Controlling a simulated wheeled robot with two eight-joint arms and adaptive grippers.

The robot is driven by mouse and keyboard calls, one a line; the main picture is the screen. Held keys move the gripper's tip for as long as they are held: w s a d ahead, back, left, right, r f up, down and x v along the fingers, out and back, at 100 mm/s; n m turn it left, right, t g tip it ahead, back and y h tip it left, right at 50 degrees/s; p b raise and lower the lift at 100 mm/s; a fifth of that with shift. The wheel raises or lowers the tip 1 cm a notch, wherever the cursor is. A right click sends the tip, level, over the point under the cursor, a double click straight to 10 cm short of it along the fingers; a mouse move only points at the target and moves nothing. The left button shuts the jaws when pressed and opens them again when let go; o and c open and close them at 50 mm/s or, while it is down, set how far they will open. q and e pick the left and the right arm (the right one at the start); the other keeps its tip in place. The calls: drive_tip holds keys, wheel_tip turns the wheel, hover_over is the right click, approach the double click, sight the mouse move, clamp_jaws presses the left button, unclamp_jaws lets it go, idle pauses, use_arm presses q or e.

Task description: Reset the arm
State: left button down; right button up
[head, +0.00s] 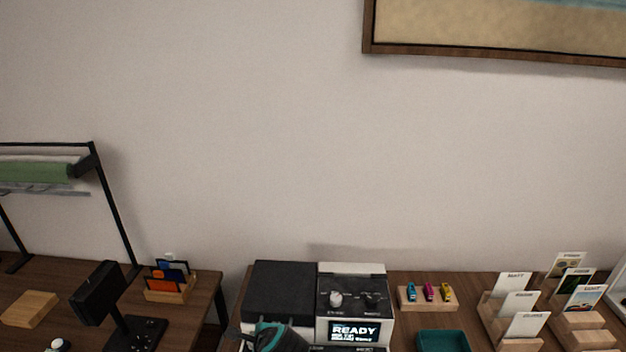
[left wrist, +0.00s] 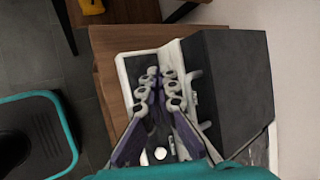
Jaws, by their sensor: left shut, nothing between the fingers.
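My left gripper (head: 266,338) shows only in part at the bottom of the head view, in front of the black-and-white machine (head: 350,290). In the left wrist view the fingers of this gripper (left wrist: 159,88) are shut with nothing held, above the machine's white side (left wrist: 128,78). They hide part of the machine, and I cannot tell whether they touch it. The machine's screen (head: 353,332) reads READY. My right gripper is in neither view.
Right of the machine are a wooden block with small coloured items (head: 428,297), a teal tray (head: 443,341) and wooden card holders (head: 512,309). A second table (head: 205,290) at left carries a black stand (head: 97,292) and a card box (head: 170,289).

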use_arm(q)
drive_tip(key=s+a+r+n+h, duration=0.1)
drive_tip(key=s+r+n+h, duration=0.1)
drive_tip(key=s+n, duration=0.5)
drive_tip(key=s+a+r+n+h, duration=0.1)
drive_tip(key=s+r+n+h, duration=0.2)
drive_tip(key=s+n, duration=0.4)
drive_tip(key=r+n, duration=0.1)
drive_tip(key=n, duration=0.2)
drive_tip(key=shift+r, duration=0.25)
drive_tip(key=shift+a, duration=0.1)
idle(1.0)
